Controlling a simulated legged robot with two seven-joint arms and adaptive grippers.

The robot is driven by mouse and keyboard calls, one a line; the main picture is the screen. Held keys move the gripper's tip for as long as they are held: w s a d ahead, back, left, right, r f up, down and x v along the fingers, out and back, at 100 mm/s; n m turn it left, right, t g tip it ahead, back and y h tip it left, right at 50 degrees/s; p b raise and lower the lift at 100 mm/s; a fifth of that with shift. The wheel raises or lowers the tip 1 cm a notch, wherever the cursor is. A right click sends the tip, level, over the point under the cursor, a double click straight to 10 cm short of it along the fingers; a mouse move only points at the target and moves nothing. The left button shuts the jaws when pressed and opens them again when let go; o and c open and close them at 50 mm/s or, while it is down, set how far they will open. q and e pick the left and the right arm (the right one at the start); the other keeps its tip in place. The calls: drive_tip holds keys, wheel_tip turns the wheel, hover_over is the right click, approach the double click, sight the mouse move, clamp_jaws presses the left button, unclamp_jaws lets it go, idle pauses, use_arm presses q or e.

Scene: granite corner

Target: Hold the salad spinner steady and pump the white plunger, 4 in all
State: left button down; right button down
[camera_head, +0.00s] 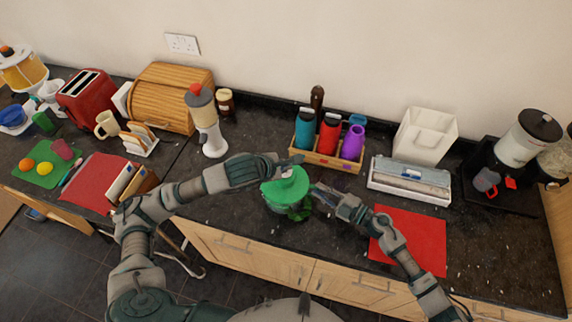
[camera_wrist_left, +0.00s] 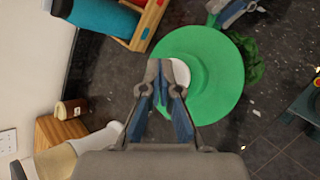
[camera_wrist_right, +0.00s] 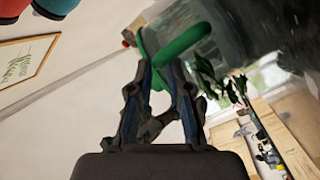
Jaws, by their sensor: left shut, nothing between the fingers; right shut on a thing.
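The salad spinner has a green lid (camera_head: 284,190) and a see-through bowl, and stands upright on the dark counter. Its white plunger (camera_wrist_left: 180,74) is in the middle of the lid (camera_wrist_left: 215,95), partly hidden by my left gripper. My left gripper (camera_wrist_left: 160,68) is shut and empty, its tips over or against the plunger; I cannot tell whether they touch. It also shows in the head view (camera_head: 296,160). My right gripper (camera_head: 316,190) is shut on the spinner at its right side. In the right wrist view its fingers (camera_wrist_right: 160,72) are at the green edge (camera_wrist_right: 183,42).
Leafy greens (camera_head: 301,212) are at the spinner's front right. A wooden caddy (camera_head: 327,160) with bottles stands behind it. A red mat (camera_head: 425,245) lies right, near a white-framed box (camera_head: 408,193). The counter's front edge is close.

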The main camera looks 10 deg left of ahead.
use_arm(q)
drive_tip(key=shift+d+r, duration=0.1)
drive_tip(key=shift+r, duration=1.6)
drive_tip(key=shift+d+r, duration=0.1)
drive_tip(key=shift+r, duration=2.4)
drive_tip(key=r, duration=0.3)
drive_tip(key=shift+d+r, duration=0.3)
drive_tip(key=shift+r, duration=0.1)
drive_tip(key=shift+f, duration=0.1)
hover_over(288, 171)
drive_tip(key=shift+s+a+f, duration=0.1)
drive_tip(key=shift+a+f, duration=0.05)
drive_tip(key=shift+f, duration=2)
drive_tip(key=shift+a+f, duration=0.1)
drive_tip(key=shift+f, duration=2.05)
